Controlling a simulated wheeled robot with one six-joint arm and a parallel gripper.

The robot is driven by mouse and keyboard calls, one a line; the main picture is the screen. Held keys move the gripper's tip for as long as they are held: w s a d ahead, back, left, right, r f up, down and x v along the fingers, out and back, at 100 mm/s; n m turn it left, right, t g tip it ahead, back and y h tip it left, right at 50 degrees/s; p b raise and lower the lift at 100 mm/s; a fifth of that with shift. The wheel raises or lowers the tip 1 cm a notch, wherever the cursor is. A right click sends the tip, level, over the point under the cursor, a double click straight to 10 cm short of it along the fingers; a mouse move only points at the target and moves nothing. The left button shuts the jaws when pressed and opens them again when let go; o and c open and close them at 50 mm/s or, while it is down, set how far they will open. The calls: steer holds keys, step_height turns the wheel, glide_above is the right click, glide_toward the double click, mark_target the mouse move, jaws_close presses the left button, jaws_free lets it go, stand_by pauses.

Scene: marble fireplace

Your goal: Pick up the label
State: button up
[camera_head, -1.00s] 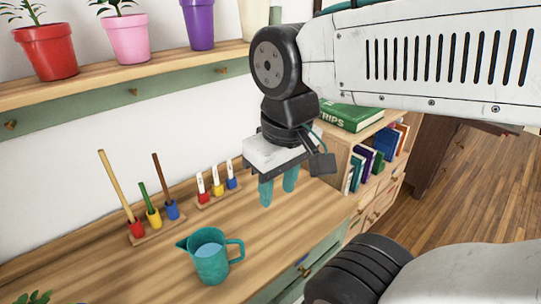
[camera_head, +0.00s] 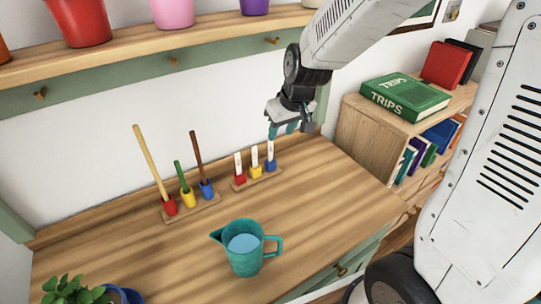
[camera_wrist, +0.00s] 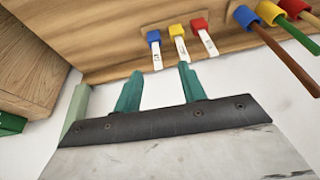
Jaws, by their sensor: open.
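Three white labels stand upright in coloured holders on a small wooden rack (camera_head: 257,181): one in red (camera_head: 239,166), one in yellow (camera_head: 255,160), one in blue (camera_head: 270,152). My gripper (camera_head: 282,129) is open and empty, at the top of the blue-held label. In the wrist view my gripper's teal fingers (camera_wrist: 160,71) are apart, and the blue-held label (camera_wrist: 157,58) lies just beyond the gap between their tips. The yellow-held label (camera_wrist: 181,49) is just beyond the right finger, and the red-held label (camera_wrist: 207,42) is farther right. I cannot tell whether a finger touches a label.
A rack (camera_head: 190,209) with three tall sticks in cups stands left of the labels. A teal jug (camera_head: 244,255) stands in front on the wooden worktop (camera_head: 320,215). A shelf with pots (camera_head: 150,45) hangs above. A bookcase (camera_head: 372,130) stands at right.

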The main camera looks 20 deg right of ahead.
mark_target(271, 145)
steer(key=shift+t, duration=0.3)
steer(key=w+f, duration=0.2)
steer(key=f, duration=0.1)
steer(key=w+f, duration=0.3)
steer(key=shift+w, duration=0.1)
steer(key=x, duration=0.7)
steer(key=shift+w+f, duration=0.15)
steer(key=shift+f, duration=0.15)
steer(key=shift+d, duration=0.1)
jaws_close()
